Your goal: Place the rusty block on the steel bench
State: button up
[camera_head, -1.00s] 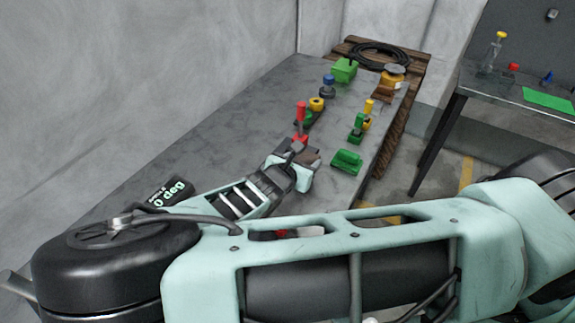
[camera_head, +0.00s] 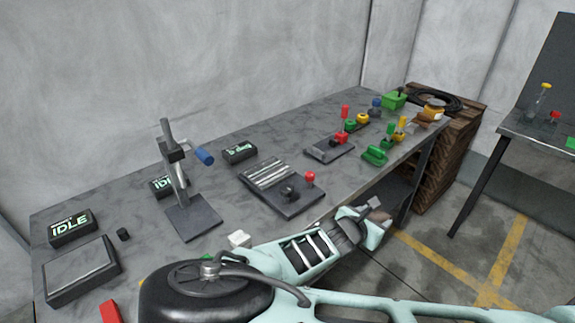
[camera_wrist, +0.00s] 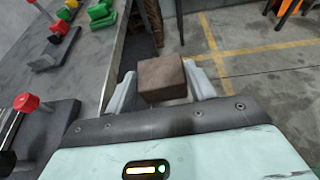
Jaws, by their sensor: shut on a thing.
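My gripper (camera_head: 374,210) is shut on the rusty block (camera_wrist: 162,78), a brown cube held between the two pale fingers in the wrist view. In the head view the block (camera_head: 376,203) is small and partly hidden by the fingers. My gripper holds it off the front edge of the long grey-topped bench (camera_head: 120,200), with floor below it in the wrist view. The bench's edge also shows left of the block in the wrist view (camera_wrist: 112,65). I cannot tell whether this bench or the one at far right is the steel bench.
The long bench carries a lever stand (camera_head: 178,175), a plate with a red knob (camera_head: 290,195), IDLE boxes (camera_head: 72,227) and several coloured pieces (camera_head: 375,155). A wooden crate (camera_head: 450,150) stands at its far end. Another dark bench (camera_head: 525,125) is at right, across open floor.

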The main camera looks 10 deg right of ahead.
aim_at(353, 171)
jog(key=k+l+u, duration=0.1)
jog(key=u, duration=1.05)
jog(key=l, duration=0.8)
jog(key=k+l, duration=0.1)
jog(key=l, duration=0.75)
jog(key=k+l, duration=0.1)
jog(key=l, duration=1.55)
jog(key=k+l+u, duration=0.1)
jog(key=l, duration=0.7)
jog(key=i+l, duration=0.15)
jog(key=i, duration=0.25)
